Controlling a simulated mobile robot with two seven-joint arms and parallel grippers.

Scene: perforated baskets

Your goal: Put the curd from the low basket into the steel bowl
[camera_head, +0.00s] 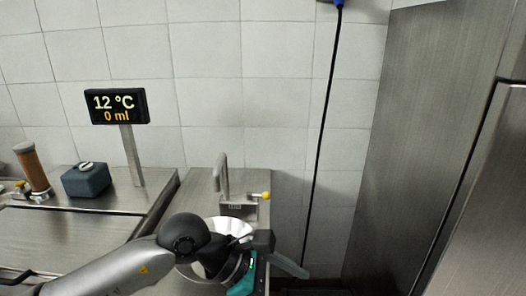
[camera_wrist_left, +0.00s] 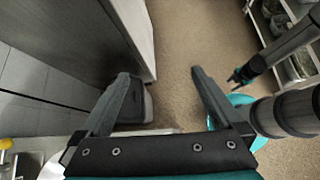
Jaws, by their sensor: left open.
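The steel bowl (camera_head: 226,226) stands on the metal counter, partly hidden behind my left arm; a pale edge of it shows at the lower left of the left wrist view (camera_wrist_left: 54,166). My left gripper (camera_wrist_left: 160,75) is open and empty, its two dark fingers spread above the floor. In the head view it is at the bowl's right side, past the counter edge. A dark arm end (camera_wrist_left: 238,78), seemingly my right gripper, shows at the right of the wrist view, too small to judge. I see neither curd nor low basket clearly.
A bracket with a yellow knob (camera_head: 265,195) stands behind the bowl. A display (camera_head: 117,106) reads 12 °C and 0 ml. A tall steel cabinet (camera_head: 425,130) closes off the right. A shelf (camera_wrist_left: 262,25) with containers stands beyond open brown floor (camera_wrist_left: 185,40).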

